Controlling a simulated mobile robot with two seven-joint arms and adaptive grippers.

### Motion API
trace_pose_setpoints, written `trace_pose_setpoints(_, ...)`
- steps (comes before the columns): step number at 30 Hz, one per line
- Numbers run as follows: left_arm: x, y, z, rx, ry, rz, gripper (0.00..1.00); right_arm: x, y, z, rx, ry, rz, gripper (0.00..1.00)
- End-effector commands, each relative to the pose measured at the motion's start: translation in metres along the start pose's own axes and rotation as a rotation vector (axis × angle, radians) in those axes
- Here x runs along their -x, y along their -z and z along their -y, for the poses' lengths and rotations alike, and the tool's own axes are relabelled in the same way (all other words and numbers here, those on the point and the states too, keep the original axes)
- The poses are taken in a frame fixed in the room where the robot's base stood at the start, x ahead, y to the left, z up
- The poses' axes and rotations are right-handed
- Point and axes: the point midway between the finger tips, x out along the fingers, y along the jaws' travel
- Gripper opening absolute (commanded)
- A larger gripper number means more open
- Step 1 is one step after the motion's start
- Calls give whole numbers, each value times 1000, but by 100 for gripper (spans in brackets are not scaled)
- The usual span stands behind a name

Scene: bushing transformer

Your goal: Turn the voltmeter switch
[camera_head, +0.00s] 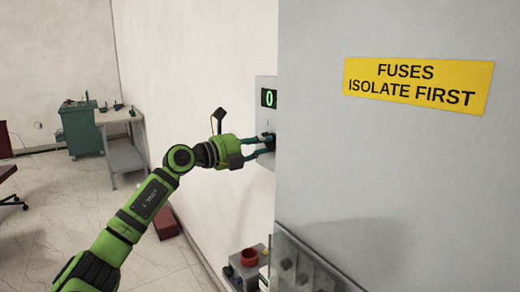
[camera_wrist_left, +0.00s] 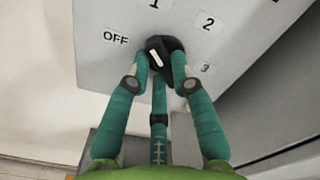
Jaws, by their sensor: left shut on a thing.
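The voltmeter switch is a black knob (camera_wrist_left: 178,68) with a white mark, on a pale panel (camera_wrist_left: 100,62). OFF, 1, 2 and 3 are printed around it. The white mark leans to the upper left, between OFF and 1; its exact setting is hard to tell. My left gripper (camera_wrist_left: 166,72) is shut on the knob, with teal fingers on both sides of it. In the head view my left gripper (camera_head: 266,145) meets the panel (camera_head: 262,84) below a green display (camera_head: 269,98) reading 0. The knob is mostly hidden there. My right gripper is not in view.
A large grey cabinet (camera_head: 400,170) with a yellow FUSES ISOLATE FIRST sign (camera_head: 418,83) stands close to the right. A red button (camera_head: 249,257) sits on a box below. A green cabinet (camera_head: 82,128) and a bench (camera_head: 122,145) stand far left.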

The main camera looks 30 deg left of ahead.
Motion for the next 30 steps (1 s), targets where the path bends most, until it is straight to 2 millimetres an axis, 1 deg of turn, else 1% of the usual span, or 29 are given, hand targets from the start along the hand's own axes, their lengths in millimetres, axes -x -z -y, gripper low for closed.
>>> trace_pose_setpoints(1, 0, 3, -2, -38, -2, -5, 0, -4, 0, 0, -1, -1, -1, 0)
trace_pose_setpoints(6, -1, 2, -2, -160, -3, -6, 0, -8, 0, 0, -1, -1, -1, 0)
trace_pose_setpoints(12, -1, 2, -2, -259, -2, -7, 0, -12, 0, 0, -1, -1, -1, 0)
trace_pose_setpoints(20, -1, 2, -2, -319, -2, -9, 0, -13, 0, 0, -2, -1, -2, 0)
trace_pose_setpoints(30, -1, 3, -2, -327, -3, -11, 0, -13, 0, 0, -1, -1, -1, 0)
